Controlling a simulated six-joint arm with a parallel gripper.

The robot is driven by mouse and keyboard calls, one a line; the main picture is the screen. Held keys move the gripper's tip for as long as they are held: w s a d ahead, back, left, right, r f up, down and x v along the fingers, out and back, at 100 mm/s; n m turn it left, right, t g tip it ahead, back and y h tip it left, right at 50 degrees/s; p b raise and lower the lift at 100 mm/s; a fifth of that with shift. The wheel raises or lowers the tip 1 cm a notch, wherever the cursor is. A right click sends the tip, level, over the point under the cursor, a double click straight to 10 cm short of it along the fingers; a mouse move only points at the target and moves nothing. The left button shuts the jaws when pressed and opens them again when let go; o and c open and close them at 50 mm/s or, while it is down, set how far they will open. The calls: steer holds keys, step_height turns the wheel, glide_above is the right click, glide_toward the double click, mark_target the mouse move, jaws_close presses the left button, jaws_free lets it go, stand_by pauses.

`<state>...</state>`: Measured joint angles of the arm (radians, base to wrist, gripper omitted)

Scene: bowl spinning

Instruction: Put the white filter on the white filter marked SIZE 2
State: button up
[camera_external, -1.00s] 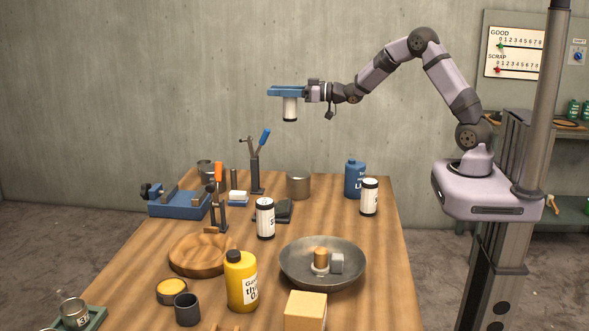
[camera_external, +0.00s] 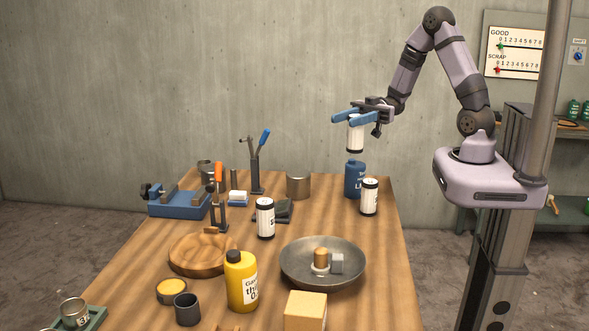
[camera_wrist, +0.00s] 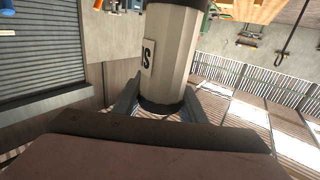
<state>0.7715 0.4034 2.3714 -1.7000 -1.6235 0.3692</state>
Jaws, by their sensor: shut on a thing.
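My gripper (camera_external: 354,117) is shut on a white filter (camera_external: 355,136), held upright in the air above the far right part of the table. The held filter fills the middle of the wrist view (camera_wrist: 174,50); part of its label, apparently starting "SI", shows there, but the rest is out of sight. Two other white filters with dark ends stand on the table: one near the middle (camera_external: 265,219), one at the right (camera_external: 369,198) beside the blue can. Their labels are too small to read, so I cannot tell which is marked SIZE 2.
The blue can (camera_external: 353,180) stands below my gripper. A metal bowl (camera_external: 292,276) with small parts, a yellow bottle (camera_external: 241,285), a wooden dish (camera_external: 181,264), a metal pot (camera_external: 298,186), toggle clamps (camera_external: 257,175) and a blue vise (camera_external: 178,208) occupy the table.

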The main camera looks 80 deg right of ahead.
steer(key=s+a+r+n+g+y, duration=0.2)
steer(key=s+a+n+g, duration=0.15)
steer(key=s, duration=0.25)
step_height(320, 180, down, 10)
steer(key=shift+w+r+m+p, duration=0.15)
steer(key=shift+m+p, duration=0.2)
steer(key=shift+p, duration=0.1)
stand_by(0.5)
steer(key=o, duration=1.4)
